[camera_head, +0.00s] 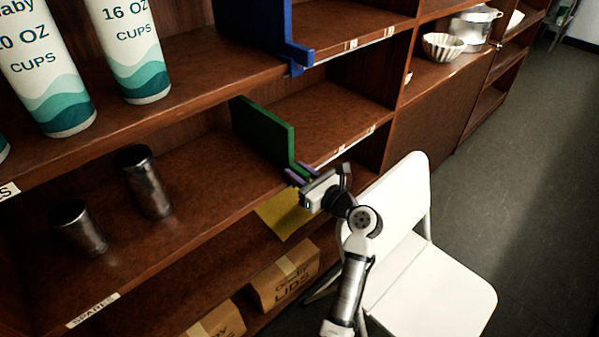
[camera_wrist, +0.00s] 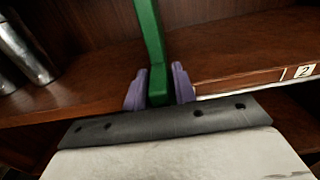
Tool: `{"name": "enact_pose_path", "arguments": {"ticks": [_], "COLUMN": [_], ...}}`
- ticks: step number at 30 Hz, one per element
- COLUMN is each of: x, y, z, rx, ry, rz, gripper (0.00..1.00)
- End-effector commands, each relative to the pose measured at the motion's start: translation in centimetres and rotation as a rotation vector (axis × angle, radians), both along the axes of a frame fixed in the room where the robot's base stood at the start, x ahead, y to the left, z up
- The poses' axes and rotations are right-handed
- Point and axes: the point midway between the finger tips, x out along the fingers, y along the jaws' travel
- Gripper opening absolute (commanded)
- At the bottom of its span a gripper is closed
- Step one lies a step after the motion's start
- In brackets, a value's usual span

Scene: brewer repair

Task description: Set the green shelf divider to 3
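The green shelf divider (camera_head: 262,133) stands upright on the middle shelf, with its front end at the shelf's front edge. My gripper (camera_head: 300,174) is at that front end. In the wrist view the purple fingers of my gripper (camera_wrist: 159,90) sit close against both sides of the green divider (camera_wrist: 152,40), with no clear gap. A small label reading 2 (camera_wrist: 303,71) is on the shelf edge to the right of the divider. The head view shows small labels on this edge, too small to read.
A blue divider (camera_head: 270,30) stands on the shelf above. Two metal cups (camera_head: 148,183) stand left of the green divider. A yellow sheet (camera_head: 284,213) hangs below the shelf edge. A white chair (camera_head: 430,285) stands close to my arm. Cardboard boxes (camera_head: 285,277) sit low down.

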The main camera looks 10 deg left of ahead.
Motion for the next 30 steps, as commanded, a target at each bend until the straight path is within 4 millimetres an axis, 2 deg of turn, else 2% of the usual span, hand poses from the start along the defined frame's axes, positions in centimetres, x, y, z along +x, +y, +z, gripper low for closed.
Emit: {"name": "enact_pose_path", "arguments": {"ticks": [1, 6, 17, 23, 30], "x": [0.0, 0.0, 0.4, 2.7, 7.5], "y": [0.0, 0.0, -0.4, -2.4, -6.5], "z": [0.0, 0.0, 0.1, 0.4, 0.6], "rx": [0.000, 0.000, 0.000, 0.001, 0.003], "ry": [0.000, 0.000, 0.000, 0.000, -0.001], "rz": [0.000, 0.000, -0.001, -0.004, -0.003], "gripper": [0.20, 0.00, 0.00, 0.00, 0.00]}}
